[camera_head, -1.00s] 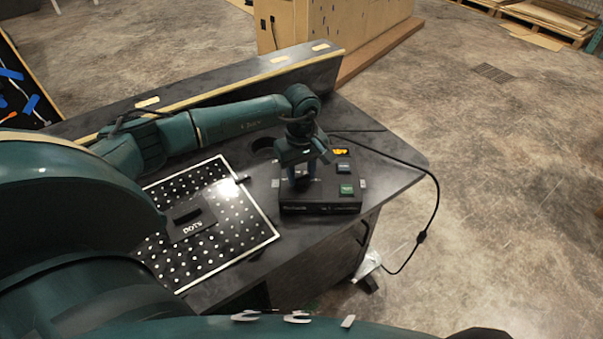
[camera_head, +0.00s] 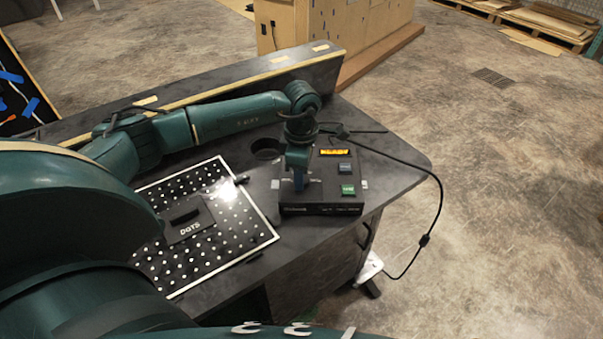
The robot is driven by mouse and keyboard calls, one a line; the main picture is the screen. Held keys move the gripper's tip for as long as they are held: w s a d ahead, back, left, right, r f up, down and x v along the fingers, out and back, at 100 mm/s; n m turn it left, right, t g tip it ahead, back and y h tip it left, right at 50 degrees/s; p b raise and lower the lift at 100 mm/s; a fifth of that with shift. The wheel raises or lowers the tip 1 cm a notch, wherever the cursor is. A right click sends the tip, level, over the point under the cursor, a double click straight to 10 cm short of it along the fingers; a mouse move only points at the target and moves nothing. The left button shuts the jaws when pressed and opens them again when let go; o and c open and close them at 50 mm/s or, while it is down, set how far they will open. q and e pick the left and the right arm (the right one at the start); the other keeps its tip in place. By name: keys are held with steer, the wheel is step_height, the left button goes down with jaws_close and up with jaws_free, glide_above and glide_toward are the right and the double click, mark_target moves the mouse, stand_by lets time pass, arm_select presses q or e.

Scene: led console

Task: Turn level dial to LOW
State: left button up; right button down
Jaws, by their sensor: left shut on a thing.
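The black console (camera_head: 325,196) sits on the dark desk near its right front. It has an amber lit display (camera_head: 333,152), a blue button (camera_head: 344,167) and a green button (camera_head: 347,189) on its right side. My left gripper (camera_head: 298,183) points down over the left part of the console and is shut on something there. The level dial lies at or under the fingertips and is hidden, so its pointer and setting cannot be read. My right gripper is not in view.
A white-dotted black panel (camera_head: 228,236) with a block marked DOTS (camera_head: 190,220) lies left of the console. A black cable (camera_head: 439,196) runs off the desk's right edge. A raised ledge (camera_head: 237,87) runs along the back. The desk (camera_head: 400,178) is clear right of the console.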

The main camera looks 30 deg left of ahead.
arm_select(q)
steer(key=n, duration=0.3)
steer(key=shift+n, duration=0.3)
steer(key=shift+r+n, duration=0.1)
steer(key=shift+n, duration=1.6)
steer(key=o, duration=1)
step_height(320, 180, up, 13)
steer(key=shift+r+b, duration=0.1)
steer(key=shift+b, duration=0.4)
